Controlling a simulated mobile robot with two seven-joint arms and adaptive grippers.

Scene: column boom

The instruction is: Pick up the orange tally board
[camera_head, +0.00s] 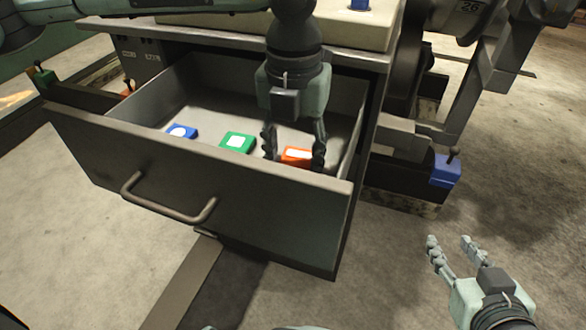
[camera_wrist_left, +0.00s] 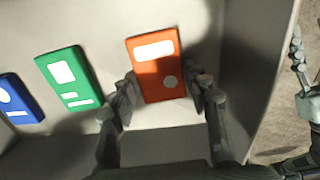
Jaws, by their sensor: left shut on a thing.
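The orange tally board (camera_head: 297,154) is a flat orange block with white marks, in the right part of the open drawer. It also shows in the left wrist view (camera_wrist_left: 157,72), with a white bar and a white round mark. My left gripper (camera_head: 294,152) reaches down into the drawer and is shut on the orange board, one finger on each side. In the left wrist view its fingers (camera_wrist_left: 165,88) flank the board's lower half. I cannot tell whether the board is clear of the drawer floor. My right gripper (camera_head: 451,241) is open and empty outside the drawer, at the lower right.
A green board (camera_head: 237,142) and a blue board (camera_head: 180,132) lie to the left in the same drawer (camera_head: 190,180). The drawer walls stand close around my left gripper, and a handle (camera_head: 168,205) sticks out in front. A blue block (camera_head: 445,170) sits right of the cabinet.

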